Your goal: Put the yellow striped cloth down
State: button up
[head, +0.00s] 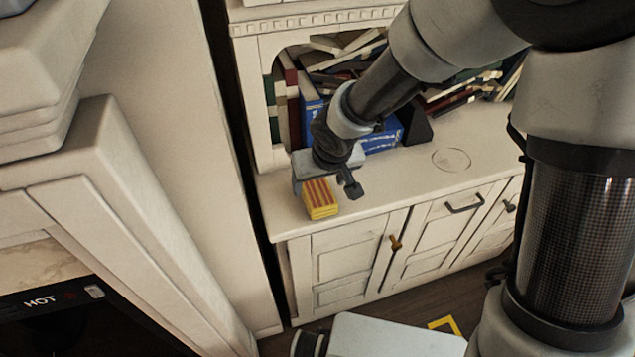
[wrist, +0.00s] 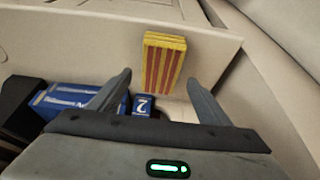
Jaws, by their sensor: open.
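The yellow striped cloth (head: 320,199) is a folded, block-like bundle with red stripes. It rests on the white cabinet top (head: 400,178), near its front left corner. My gripper (head: 326,186) is just above and behind the cloth in the head view, with its jaws apart. In the wrist view the cloth (wrist: 164,62) shows beyond the gap between the two open fingertips (wrist: 158,82), and neither finger visibly presses on it. The gripper hides part of the cloth in the head view.
Books and a blue box (head: 383,137) fill the shelf behind the gripper; the blue box also shows in the wrist view (wrist: 75,98). The cabinet top to the right is mostly clear. A wall panel (head: 180,150) stands close on the left.

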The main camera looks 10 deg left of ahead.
jog(key=p+v, duration=0.2)
jog(key=v, duration=0.5)
jog(key=shift+r, duration=0.1)
jog(key=s+d+r+m+t+h+p, duration=0.25)
jog(key=d+r+p, duration=0.45)
jog(key=d+r, duration=1)
jog(key=s+d+r+m+p, duration=0.4)
jog(key=s+d+r, duration=0.4)
jog(key=s+r, duration=0.3)
notch_tip(320, 180, up, 3)
jog(key=shift+f+g+p, duration=0.25)
jog(key=shift+g+p, duration=0.1)
jog(key=shift+p, duration=0.35)
jog(key=shift+o, duration=0.5)
